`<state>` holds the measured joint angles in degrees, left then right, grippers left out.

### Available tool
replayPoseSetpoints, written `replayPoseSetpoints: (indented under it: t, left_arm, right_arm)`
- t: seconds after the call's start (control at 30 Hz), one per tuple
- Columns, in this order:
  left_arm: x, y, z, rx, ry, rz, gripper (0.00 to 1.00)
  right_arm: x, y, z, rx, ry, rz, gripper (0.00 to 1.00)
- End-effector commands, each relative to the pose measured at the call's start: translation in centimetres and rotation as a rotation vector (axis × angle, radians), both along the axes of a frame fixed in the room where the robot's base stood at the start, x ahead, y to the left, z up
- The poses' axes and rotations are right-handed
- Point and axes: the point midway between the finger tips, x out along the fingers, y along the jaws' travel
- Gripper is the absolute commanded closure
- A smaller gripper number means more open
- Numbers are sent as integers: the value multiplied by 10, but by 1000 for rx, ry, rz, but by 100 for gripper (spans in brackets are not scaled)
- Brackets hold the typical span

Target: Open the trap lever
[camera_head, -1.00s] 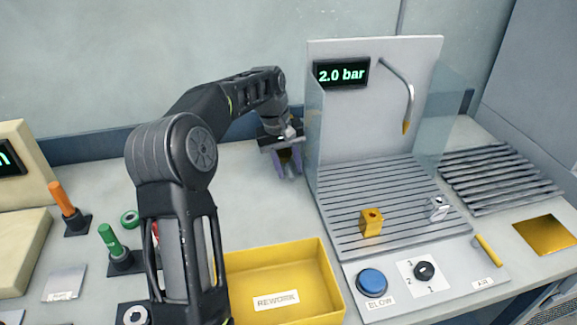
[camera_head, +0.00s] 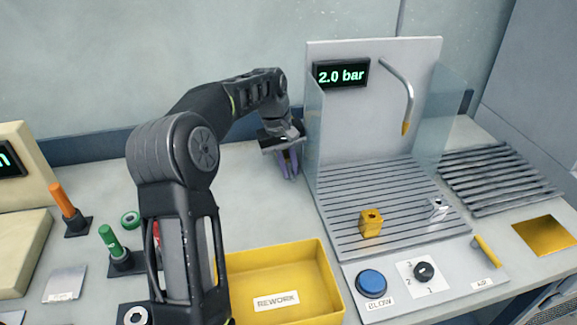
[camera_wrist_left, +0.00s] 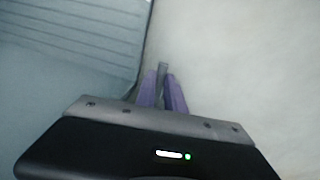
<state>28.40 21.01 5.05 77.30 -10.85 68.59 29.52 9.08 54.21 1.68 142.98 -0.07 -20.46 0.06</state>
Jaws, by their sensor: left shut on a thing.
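My left gripper (camera_head: 288,165) hangs beside the left side panel of the blow-off station, behind the yellow rework bin. Its purple fingers are close together. In the left wrist view the fingers (camera_wrist_left: 162,92) are shut on a thin grey bar (camera_wrist_left: 162,70), likely the trap lever, whose tip shows just past them. The rest of the bar is hidden by the fingers and gripper body. My right gripper is in neither view.
The station (camera_head: 345,200) has a slatted deck with a yellow block (camera_head: 371,222) and a small metal piece (camera_head: 437,208). A clear side panel (camera_head: 314,125) stands close right of my gripper. The yellow bin (camera_head: 325,265) is in front. Bare counter lies left of the gripper.

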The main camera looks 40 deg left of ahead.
Motion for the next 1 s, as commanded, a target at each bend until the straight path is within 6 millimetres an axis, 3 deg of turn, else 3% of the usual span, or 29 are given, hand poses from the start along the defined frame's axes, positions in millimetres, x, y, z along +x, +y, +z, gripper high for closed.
replayPoseSetpoints:
  t: [0.17, 0.2, 0.43, 0.77, 1.0]
  left_arm:
    - [1, 0, 0, -1, -3, 2, 100]
    - [1, 0, 0, -1, -3, 2, 84]
    - [0, 0, 0, -1, -3, 1, 65]
    - [0, 1, 3, -1, -2, 1, 65]
    - [-4, 5, 31, 0, -5, 3, 65]
  right_arm:
    - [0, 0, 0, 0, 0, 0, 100]
    - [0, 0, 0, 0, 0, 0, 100]
    - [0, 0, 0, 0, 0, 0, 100]
    - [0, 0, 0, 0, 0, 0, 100]
    - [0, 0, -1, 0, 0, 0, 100]
